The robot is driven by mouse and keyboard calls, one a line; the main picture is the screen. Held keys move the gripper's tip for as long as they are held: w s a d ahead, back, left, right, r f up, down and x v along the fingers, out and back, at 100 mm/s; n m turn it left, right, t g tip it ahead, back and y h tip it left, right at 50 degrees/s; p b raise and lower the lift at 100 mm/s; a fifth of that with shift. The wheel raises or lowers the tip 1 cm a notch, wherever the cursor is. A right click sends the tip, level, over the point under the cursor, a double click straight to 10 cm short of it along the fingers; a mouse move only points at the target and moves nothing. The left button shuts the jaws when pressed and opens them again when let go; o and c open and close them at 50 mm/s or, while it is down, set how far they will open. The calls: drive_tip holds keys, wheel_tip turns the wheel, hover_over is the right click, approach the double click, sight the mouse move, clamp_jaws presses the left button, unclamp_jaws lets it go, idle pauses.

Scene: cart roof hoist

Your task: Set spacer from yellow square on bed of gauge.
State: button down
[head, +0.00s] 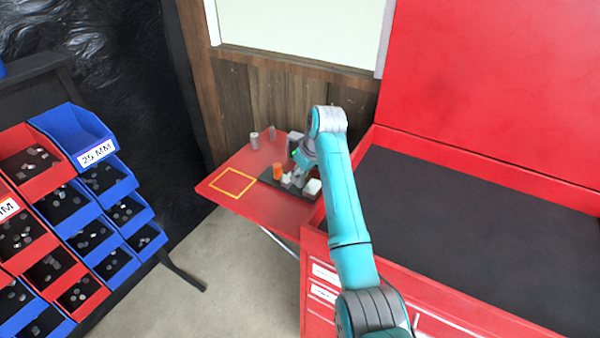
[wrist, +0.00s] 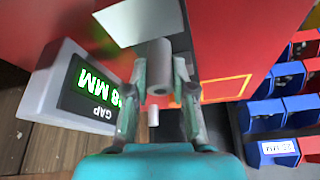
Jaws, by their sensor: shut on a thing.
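My gripper (wrist: 160,80) is shut on a grey cylindrical spacer (wrist: 158,62), which shows between the two fingers in the wrist view with a round hole in its near end. In the head view my gripper (head: 292,180) is over the gauge at the end of the red side table. The gauge's grey display (wrist: 88,88) reads GAP and a green figure ending in 8 MM. Its dark base (head: 266,178) shows partly in the head view; my arm hides much of the gauge. I cannot tell whether the spacer touches the bed. The yellow square (head: 233,182) is empty.
Two grey cylinders (head: 254,140) (head: 271,132) stand at the back of the red table (head: 225,165). Red and blue bins (head: 85,235) stand at left. The red cabinet (head: 470,200) with a dark top is at right.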

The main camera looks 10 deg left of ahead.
drive_tip(key=shift+f, duration=0.25)
idle(0.5)
drive_tip(key=c, duration=0.9)
unclamp_jaws()
